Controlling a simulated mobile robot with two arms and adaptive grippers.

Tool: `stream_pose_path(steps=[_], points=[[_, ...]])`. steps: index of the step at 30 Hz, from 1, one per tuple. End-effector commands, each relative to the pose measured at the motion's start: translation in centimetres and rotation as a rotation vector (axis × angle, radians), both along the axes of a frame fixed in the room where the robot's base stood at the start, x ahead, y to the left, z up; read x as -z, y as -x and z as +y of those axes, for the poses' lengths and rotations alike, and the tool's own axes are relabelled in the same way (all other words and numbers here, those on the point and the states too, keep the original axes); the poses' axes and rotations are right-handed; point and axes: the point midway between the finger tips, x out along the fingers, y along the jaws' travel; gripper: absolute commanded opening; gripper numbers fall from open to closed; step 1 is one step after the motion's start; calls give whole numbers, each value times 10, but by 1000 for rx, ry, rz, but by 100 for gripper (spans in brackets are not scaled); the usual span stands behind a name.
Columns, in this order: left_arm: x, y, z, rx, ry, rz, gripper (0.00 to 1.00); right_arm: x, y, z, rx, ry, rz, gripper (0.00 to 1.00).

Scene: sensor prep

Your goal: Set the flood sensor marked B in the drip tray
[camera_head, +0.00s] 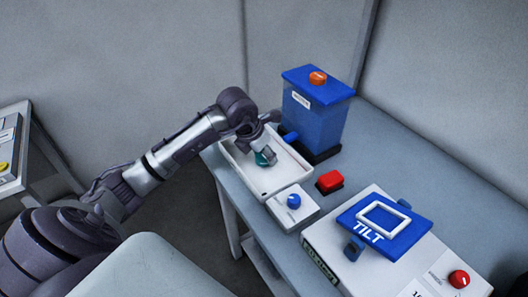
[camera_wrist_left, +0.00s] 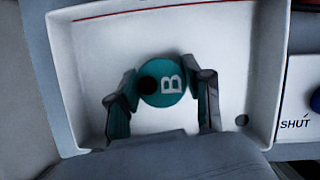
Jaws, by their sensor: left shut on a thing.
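The flood sensor marked B is a round teal disc (camera_wrist_left: 163,80) with a white letter B and a dark spot on top, seen in the left wrist view. My left gripper (camera_wrist_left: 162,90) is shut on it, one finger on each side. The sensor also shows as a teal patch (camera_head: 262,159) in the head view, partly hidden by the gripper (camera_head: 266,157). The drip tray (camera_head: 270,187) is white and shallow, and the sensor is inside its outline. I cannot tell whether the sensor touches the tray floor. My right gripper is not in view.
A blue tank (camera_head: 314,115) with an orange knob stands behind the tray. A white box with a blue knob (camera_head: 293,201) adjoins the tray's front. A red button (camera_head: 329,181) and a blue TILT plate (camera_head: 384,224) on a white unit lie to the right.

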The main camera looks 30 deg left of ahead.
Motion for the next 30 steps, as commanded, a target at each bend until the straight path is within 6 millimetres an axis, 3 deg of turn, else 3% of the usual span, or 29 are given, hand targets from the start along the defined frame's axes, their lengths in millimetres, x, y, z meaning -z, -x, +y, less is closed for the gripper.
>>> stream_pose_path(steps=[3,9,10,14,26,30], points=[[2,0,0,0,-2,-3,14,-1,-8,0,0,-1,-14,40],[4,0,0,1,-1,-2,14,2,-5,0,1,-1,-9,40],[4,0,0,1,-1,-2,52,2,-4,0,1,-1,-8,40],[3,0,0,1,-1,-2,74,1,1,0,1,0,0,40],[-2,0,1,1,-1,-3,75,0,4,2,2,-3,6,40],[-20,7,3,0,-3,-7,75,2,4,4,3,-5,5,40]])
